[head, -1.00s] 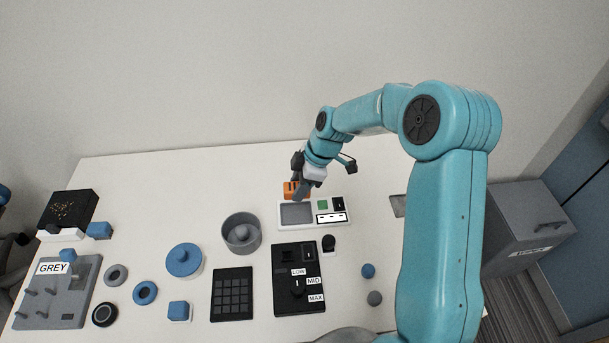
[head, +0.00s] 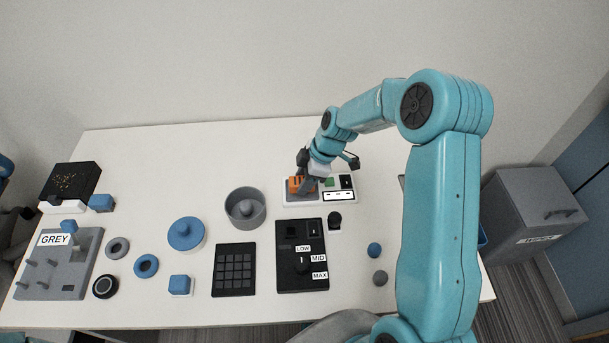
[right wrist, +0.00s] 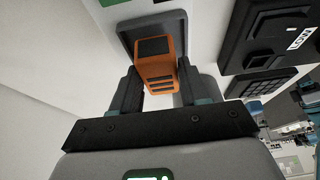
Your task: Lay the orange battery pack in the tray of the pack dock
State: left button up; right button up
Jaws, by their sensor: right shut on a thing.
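The orange battery pack (head: 295,185) is between the fingers of my right gripper (head: 304,186), which is shut on it. The pack also shows in the right wrist view (right wrist: 157,66), with a dark top patch and dark slots. The pack dock (head: 340,196) is a white unit with a grey tray at its left, a green patch and a dark panel. The pack is over the grey tray (right wrist: 126,32). I cannot tell whether it touches the tray floor. My left gripper is not in view.
A black panel (head: 288,258) with LOW, MID and MAX labels stands in front of the dock. A grey round bowl (head: 261,218) is at its left. A black keypad (head: 234,270) lies nearer the front. The table behind the dock is clear.

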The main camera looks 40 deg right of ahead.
jog(key=shift+f, duration=0.1)
jog(key=o, duration=1.2)
jog(key=shift+o, duration=0.2)
jog(key=p+v, duration=0.6)
jog(key=v, duration=1)
jog(key=shift+s, duration=0.2)
jog(key=shift+d, duration=0.1)
